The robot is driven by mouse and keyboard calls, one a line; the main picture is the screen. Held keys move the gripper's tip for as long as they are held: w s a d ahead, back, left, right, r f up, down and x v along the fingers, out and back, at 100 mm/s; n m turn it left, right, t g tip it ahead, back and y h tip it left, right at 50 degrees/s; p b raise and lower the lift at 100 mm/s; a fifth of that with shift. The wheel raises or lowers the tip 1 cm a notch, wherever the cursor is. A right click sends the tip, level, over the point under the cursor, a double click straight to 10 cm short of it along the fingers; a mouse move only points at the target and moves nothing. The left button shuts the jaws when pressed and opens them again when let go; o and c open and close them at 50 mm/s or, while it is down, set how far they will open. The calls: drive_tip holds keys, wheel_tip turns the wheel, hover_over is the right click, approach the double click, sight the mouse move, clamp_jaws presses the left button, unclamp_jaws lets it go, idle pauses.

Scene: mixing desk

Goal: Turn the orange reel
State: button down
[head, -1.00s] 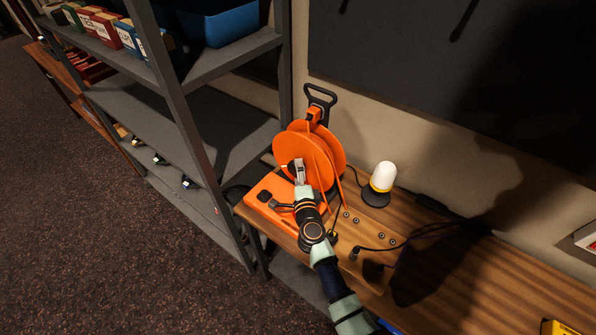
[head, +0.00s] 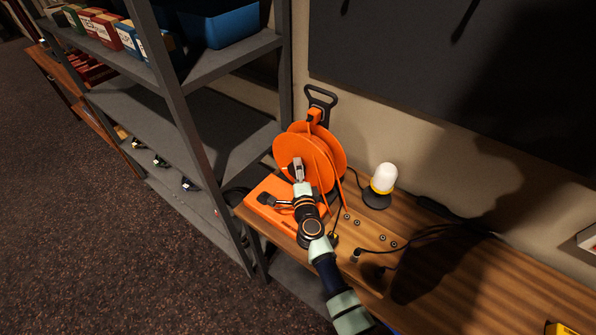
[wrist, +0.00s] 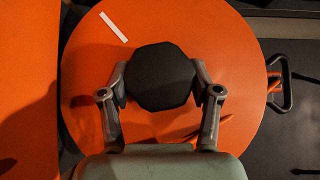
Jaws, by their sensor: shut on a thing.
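The orange reel (head: 330,157) stands on an orange base (head: 268,207) at the left end of the wooden desk. In the wrist view its round orange face (wrist: 160,30) fills most of the picture, with a short white stripe (wrist: 113,27) at the upper left. A black knob (wrist: 161,76) stands out in front of this face. My gripper (head: 298,165) is at the reel's near face. In the wrist view my gripper (wrist: 160,84) has one finger on each side of the knob and is shut on it. In the head view my gripper hides the knob.
A white and yellow lamp (head: 383,180) stands right of the reel. Black cables (head: 428,240) cross the desk. A grey metal shelf (head: 205,110) rises close on the left. A black handle (head: 320,98) tops the reel's frame.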

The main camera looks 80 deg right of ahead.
drive_tip(key=shift+s+f+b, duration=0.1)
drive_tip(key=shift+f+b, duration=0.45)
drive_tip(key=shift+b, duration=0.7)
drive_tip(key=b, duration=0.2)
drive_tip(key=m+h+b, duration=0.1)
drive_tip(key=b, duration=0.1)
drive_tip(key=shift+f, duration=0.25)
drive_tip(key=m+h+b, duration=0.1)
drive_tip(key=m+b, duration=0.1)
drive_tip(key=b, duration=0.4)
drive_tip(key=shift+h, duration=0.3)
drive_tip(key=shift+r+m+h+b, duration=0.3)
drive_tip(key=shift+r+m+b, duration=0.15)
drive_tip(key=shift+b, duration=0.8)
drive_tip(key=shift+r, duration=0.1)
drive_tip(key=shift+c, duration=2.1)
unclamp_jaws()
drive_tip(key=shift+d, duration=0.1)
drive_tip(key=shift+o, duration=0.9)
drive_tip(key=shift+d+r, duration=0.1)
